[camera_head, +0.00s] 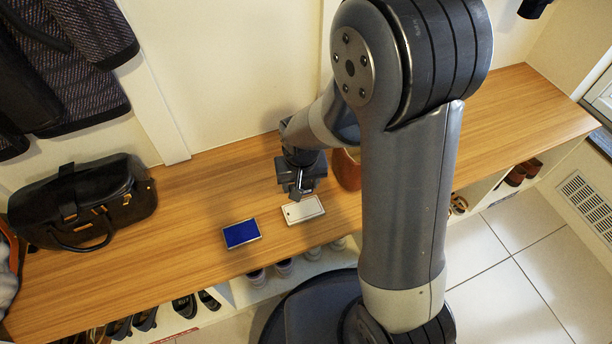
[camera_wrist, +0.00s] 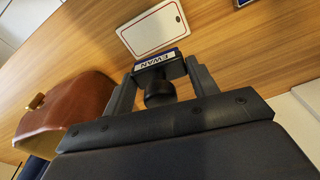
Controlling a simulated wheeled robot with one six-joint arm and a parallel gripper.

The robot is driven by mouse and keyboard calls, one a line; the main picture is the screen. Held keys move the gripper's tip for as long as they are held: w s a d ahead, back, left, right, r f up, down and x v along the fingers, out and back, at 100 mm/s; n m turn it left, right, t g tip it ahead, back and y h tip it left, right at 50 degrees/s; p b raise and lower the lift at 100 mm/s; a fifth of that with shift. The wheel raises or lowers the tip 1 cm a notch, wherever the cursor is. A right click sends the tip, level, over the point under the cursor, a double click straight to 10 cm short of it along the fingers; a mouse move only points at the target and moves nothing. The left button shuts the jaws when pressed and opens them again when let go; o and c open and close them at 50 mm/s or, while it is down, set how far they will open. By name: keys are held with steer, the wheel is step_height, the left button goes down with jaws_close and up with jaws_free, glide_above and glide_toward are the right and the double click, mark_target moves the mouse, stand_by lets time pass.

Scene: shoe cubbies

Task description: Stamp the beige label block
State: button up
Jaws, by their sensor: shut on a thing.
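The beige label block (camera_head: 303,211) lies flat on the wooden bench, pale with a thin red border and a small hole near one end. It also shows at the top of the wrist view (camera_wrist: 153,29). My gripper (camera_head: 298,190) is over the bench by the block's far edge. In the wrist view my gripper (camera_wrist: 162,78) is shut on a dark stamp (camera_wrist: 158,92) with a round handle and a blue-edged white plate with dark letters. The stamp appears close to the block; I cannot tell whether they touch. Its underside is hidden.
A blue ink pad (camera_head: 241,233) lies left of the block. A brown leather object (camera_head: 347,169) stands right of my gripper, partly hidden by my arm. A black handbag (camera_head: 85,203) sits at the left. Bench surface (camera_head: 190,215) between bag and pad is clear.

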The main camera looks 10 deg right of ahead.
mark_target(301, 205)
steer(key=shift+f+b, duration=2.3)
steer(key=shift+f, duration=0.6)
steer(key=shift+f+b, duration=0.4)
steer(key=shift+f, duration=0.15)
step_height(301, 205, up, 7)
steer(key=p, duration=0.6)
steer(key=shift+r, duration=0.1)
stand_by(0.4)
